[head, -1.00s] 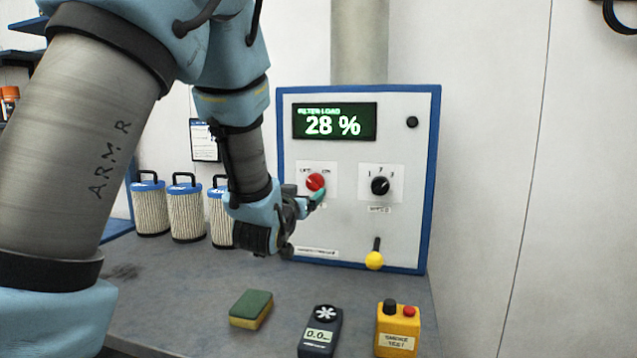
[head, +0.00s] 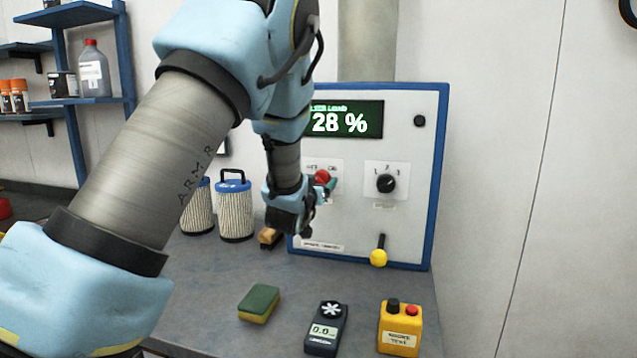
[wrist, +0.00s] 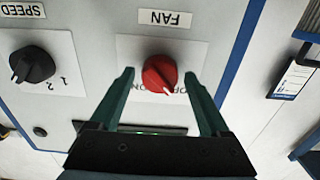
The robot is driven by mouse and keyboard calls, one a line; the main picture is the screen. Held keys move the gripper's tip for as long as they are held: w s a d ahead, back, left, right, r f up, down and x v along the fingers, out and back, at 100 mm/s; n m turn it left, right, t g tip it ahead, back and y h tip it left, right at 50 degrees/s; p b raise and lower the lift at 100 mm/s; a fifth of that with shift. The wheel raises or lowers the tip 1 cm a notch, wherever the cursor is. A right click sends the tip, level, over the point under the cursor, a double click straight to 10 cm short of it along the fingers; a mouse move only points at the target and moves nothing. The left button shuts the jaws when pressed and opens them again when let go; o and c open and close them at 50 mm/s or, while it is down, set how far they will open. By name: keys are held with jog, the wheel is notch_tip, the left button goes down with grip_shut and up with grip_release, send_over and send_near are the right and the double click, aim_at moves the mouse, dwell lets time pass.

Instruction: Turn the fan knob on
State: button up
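The red fan knob (head: 322,177) is on the white control panel (head: 410,120), under the lit display. In the wrist view the knob (wrist: 160,73) shows whole below the FAN label (wrist: 165,18). Its white mark points down and slightly right there, toward partly hidden OFF/ON lettering; I cannot tell which position it marks. My gripper (head: 328,188) is at the knob, with its fingertips partly covering it in the head view. In the wrist view its green fingers (wrist: 158,75) stand apart on both sides of the knob, with visible gaps.
A black speed knob (head: 386,184) is right of the fan knob. A yellow-ended lever (head: 378,257) sits lower on the panel. A sponge (head: 259,303), a handheld meter (head: 325,328) and a yellow button box (head: 400,328) stand on the bench front. Filter cartridges (head: 235,210) stand left.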

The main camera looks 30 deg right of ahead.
jog(key=c, duration=1.2)
jog(key=shift+f+m+b, duration=0.1)
jog(key=shift+m+b, duration=0.2)
jog(key=shift+b, duration=0.2)
jog(key=m+b, duration=1.2)
jog(key=shift+m+b, duration=0.3)
jog(key=m+b, duration=0.2)
jog(key=m, duration=0.2)
jog(key=shift+m+b, duration=0.3)
jog(key=shift+b, duration=0.05)
